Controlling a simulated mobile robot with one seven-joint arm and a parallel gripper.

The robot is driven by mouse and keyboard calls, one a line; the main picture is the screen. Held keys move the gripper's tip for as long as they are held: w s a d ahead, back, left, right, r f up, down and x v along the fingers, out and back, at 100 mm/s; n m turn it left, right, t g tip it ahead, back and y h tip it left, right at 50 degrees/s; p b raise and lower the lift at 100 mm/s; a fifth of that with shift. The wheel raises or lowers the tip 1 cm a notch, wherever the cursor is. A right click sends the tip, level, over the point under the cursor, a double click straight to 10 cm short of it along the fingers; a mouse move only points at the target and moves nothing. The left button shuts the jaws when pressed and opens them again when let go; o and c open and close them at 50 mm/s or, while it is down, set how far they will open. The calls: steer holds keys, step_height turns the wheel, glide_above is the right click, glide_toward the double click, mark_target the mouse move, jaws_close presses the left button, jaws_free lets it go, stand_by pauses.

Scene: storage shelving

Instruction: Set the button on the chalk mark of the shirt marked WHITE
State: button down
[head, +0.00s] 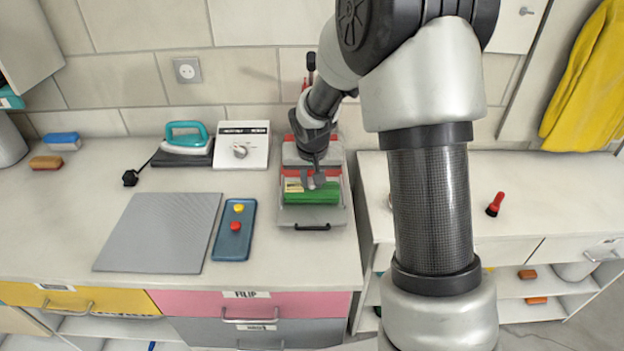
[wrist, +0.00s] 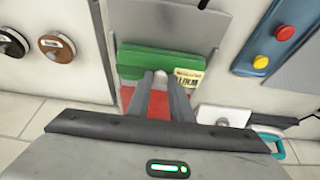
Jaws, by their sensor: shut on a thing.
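My gripper (head: 316,182) is over the grey tray (head: 310,216) at the back of the counter. In the wrist view its fingers (wrist: 162,77) are shut on a small whitish thing (wrist: 161,76), which looks like a button. A folded green cloth, apparently a shirt (head: 310,196), lies in the tray just beyond the fingertips and also shows in the wrist view (wrist: 140,62). It bears a pale yellow label (wrist: 187,78) with upside-down lettering I cannot read surely. Red cloth (wrist: 135,100) lies beside it, partly hidden by my fingers. I see no chalk mark clearly.
A blue tray (head: 230,248) holds a yellow button (head: 239,208) and a red button (head: 235,226). Left are a grey mat (head: 160,232), a teal iron (head: 184,137) and a white box with a dial (head: 242,155).

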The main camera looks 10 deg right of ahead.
steer(key=c, duration=1.6)
jaws_free()
